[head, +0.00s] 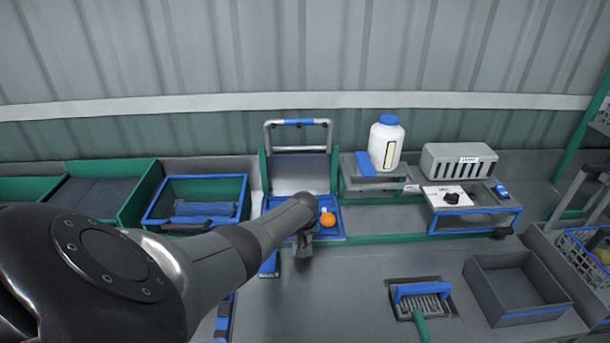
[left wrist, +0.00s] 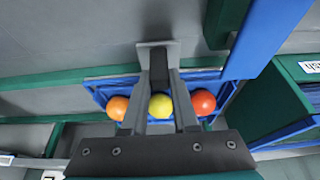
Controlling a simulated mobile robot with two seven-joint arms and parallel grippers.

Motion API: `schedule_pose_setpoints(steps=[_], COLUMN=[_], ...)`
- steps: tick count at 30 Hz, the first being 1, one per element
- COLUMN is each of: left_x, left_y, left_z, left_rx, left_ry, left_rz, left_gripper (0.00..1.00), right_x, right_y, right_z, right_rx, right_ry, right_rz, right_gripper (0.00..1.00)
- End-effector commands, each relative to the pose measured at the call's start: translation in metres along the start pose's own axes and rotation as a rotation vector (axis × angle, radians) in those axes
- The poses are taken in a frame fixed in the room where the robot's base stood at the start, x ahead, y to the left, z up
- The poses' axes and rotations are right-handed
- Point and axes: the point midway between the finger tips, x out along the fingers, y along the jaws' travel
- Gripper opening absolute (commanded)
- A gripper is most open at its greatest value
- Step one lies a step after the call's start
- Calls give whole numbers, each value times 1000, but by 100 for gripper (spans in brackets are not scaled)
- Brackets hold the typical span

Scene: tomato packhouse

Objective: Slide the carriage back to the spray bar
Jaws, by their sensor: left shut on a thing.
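The carriage is a blue tray (head: 336,238) at the front of a green-sided grey channel in the head view. An orange tomato (head: 327,219) shows in it. In the left wrist view the carriage (left wrist: 98,87) holds an orange, a yellow and a red tomato in a row. My left gripper (head: 303,246) is at the carriage's front edge, shut on its grey handle (left wrist: 158,44); the fingers hide much of the handle. The spray bar (head: 299,122), a grey frame with a blue piece on top, stands at the channel's back. My right gripper is not in view.
A blue-rimmed green bin (head: 154,216) stands left of the channel. A white bottle (head: 385,144) and a slotted grey box (head: 458,161) stand to the right. A green-handled brush (head: 421,310) and an empty grey tray (head: 516,289) lie at the front right.

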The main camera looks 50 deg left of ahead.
Motion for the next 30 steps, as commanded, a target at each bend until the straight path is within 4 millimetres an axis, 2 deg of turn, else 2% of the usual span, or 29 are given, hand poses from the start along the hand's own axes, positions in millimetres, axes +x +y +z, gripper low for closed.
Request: schedule_pose_setpoints(steps=[13,14,21,30], left_x=[1,1,1,-1], left_y=[-7,-7,-6,-3], left_z=[0,0,0,0], left_rx=[0,0,0,0], left_ry=[-2,-2,-1,0], left_rz=[-11,-12,-9,-3], left_gripper=[0,30,57,57], right_x=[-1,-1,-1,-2], right_y=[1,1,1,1], right_z=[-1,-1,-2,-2], right_rx=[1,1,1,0], right_ry=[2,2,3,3], right_rz=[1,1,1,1], right_gripper=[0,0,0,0])
